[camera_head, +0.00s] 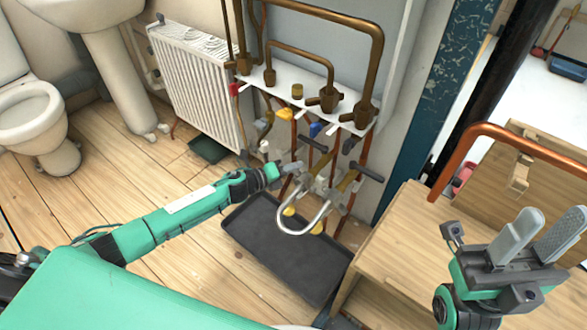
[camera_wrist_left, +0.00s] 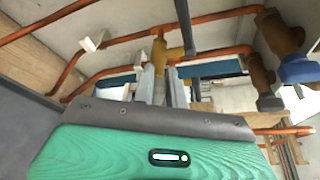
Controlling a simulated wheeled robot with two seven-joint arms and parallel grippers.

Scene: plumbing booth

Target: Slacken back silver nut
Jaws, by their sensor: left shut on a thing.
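My left gripper (camera_head: 284,168) reaches in from the left to the valve pipework under the white shelf. In the left wrist view its two grey fingers (camera_wrist_left: 161,82) point at a brass tee fitting (camera_wrist_left: 165,52) on the copper pipes. They are shut on a small fitting there, largely hidden between them. I cannot tell which silver nut is the back one. A silver U-shaped pipe (camera_head: 303,222) hangs just right of the gripper, below silver fittings (camera_head: 318,184). My right gripper (camera_head: 550,222) is open and empty at the lower right, apart from the pipework.
A dark tray (camera_head: 270,258) lies on the floor below the pipes. A white radiator (camera_head: 197,85) stands behind to the left. A wooden bench (camera_head: 405,240) with a copper pipe (camera_head: 500,135) is on the right. The wooden floor at left is largely clear.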

